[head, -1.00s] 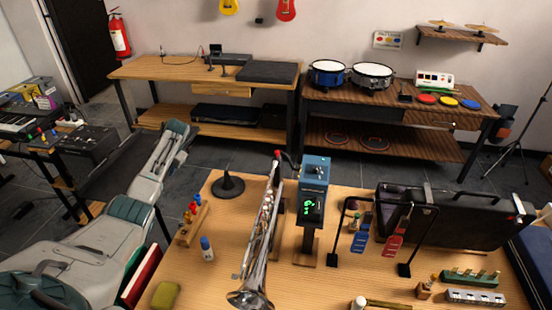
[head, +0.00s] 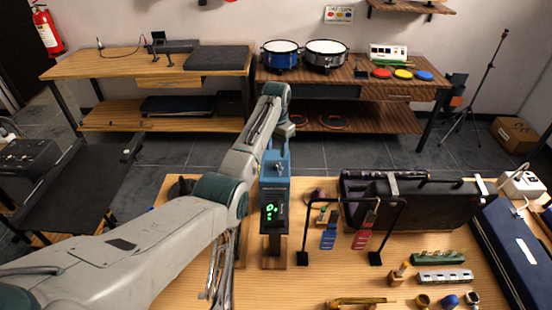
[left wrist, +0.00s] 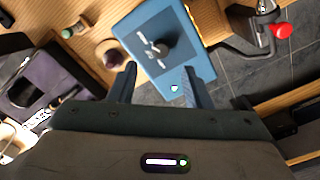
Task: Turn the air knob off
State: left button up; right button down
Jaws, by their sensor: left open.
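The air knob (left wrist: 160,48) is a small black knob on the top face of a blue box (left wrist: 135,22), with white markings beside it. In the head view the blue box (head: 274,190) stands on a wooden post on the table, with a green-lit display on its front. My left gripper (left wrist: 159,69) is open above the box top, its two fingers pointing toward the knob with nothing between them. In the head view my left arm reaches over the box, and the gripper (head: 280,144) hangs just above it. My right gripper is not in view.
A silver trumpet (head: 221,268) stands close left of the box, partly behind my arm. A black stand (head: 399,225) with blue and red tags is to the right, before a dark case (head: 440,205). In the wrist view a red-ended part (left wrist: 281,30) lies beside the box.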

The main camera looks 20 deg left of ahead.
aim_at(276, 165)
pick_arm(q)
notch_tip(276, 165, down, 7)
jog(key=shift+r+p, duration=0.1)
jog(key=shift+p, duration=0.4)
grip_shut()
